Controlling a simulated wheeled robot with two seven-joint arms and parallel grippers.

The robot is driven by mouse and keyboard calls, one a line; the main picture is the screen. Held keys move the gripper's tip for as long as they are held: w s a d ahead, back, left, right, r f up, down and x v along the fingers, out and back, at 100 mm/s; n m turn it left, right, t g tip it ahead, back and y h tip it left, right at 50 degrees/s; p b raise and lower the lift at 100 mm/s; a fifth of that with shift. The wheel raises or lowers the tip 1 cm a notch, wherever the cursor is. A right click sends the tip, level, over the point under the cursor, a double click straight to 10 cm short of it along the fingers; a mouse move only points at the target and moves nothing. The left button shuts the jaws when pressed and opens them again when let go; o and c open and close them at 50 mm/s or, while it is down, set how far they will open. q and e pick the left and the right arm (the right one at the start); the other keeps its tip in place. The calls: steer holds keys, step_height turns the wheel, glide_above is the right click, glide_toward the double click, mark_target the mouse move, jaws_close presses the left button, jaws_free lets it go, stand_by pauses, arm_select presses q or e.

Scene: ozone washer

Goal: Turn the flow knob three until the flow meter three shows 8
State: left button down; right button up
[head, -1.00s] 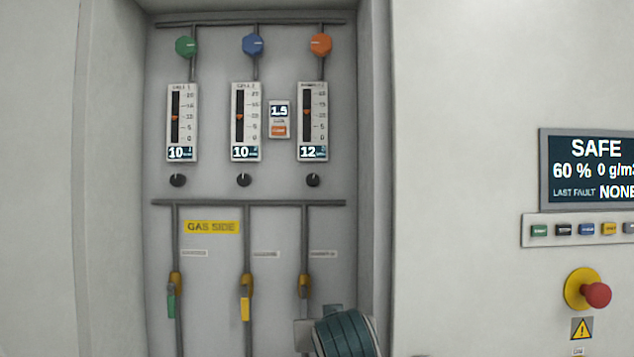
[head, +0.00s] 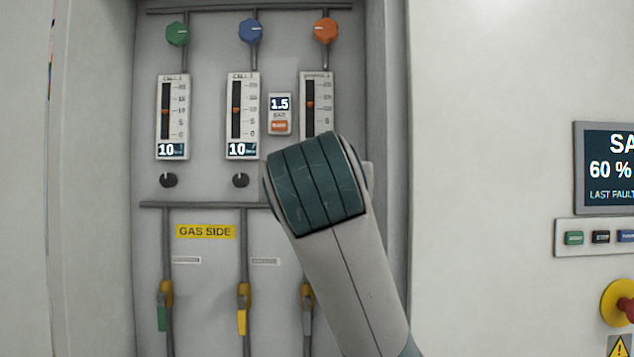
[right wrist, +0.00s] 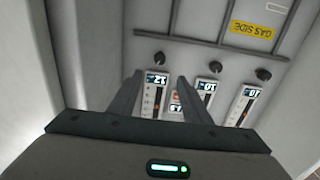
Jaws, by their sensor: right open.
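Flow meter three (head: 319,92) is the rightmost of three upright meters on the panel. Its lower part is hidden by my right arm in the head view. The right wrist view, turned upside down, shows this meter (right wrist: 155,98) with a reading of 12. The black knob three (right wrist: 160,58) below it shows there too, but is hidden in the head view. My right gripper (right wrist: 160,76) is open and empty. Its fingers point towards the panel, with knob three just beyond and between the fingertips, apparently not touched. My left gripper is not in view.
Meters one (head: 172,115) and two (head: 242,115) both read 10, with black knobs (head: 168,180) below. A small 1.5 display (head: 280,104) sits beside meter three. Coloured top knobs (head: 326,30) and lower valve handles (head: 242,320) are nearby. The recess's right wall (head: 385,120) stands close to my arm.

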arm_select(q)
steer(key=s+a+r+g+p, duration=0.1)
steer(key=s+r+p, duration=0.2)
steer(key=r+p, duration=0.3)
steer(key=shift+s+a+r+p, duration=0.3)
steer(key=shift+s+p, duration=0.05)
steer(key=shift+p, duration=0.45)
arm_select(e)
steer(key=shift+w, duration=8.8)
steer(key=c, duration=1)
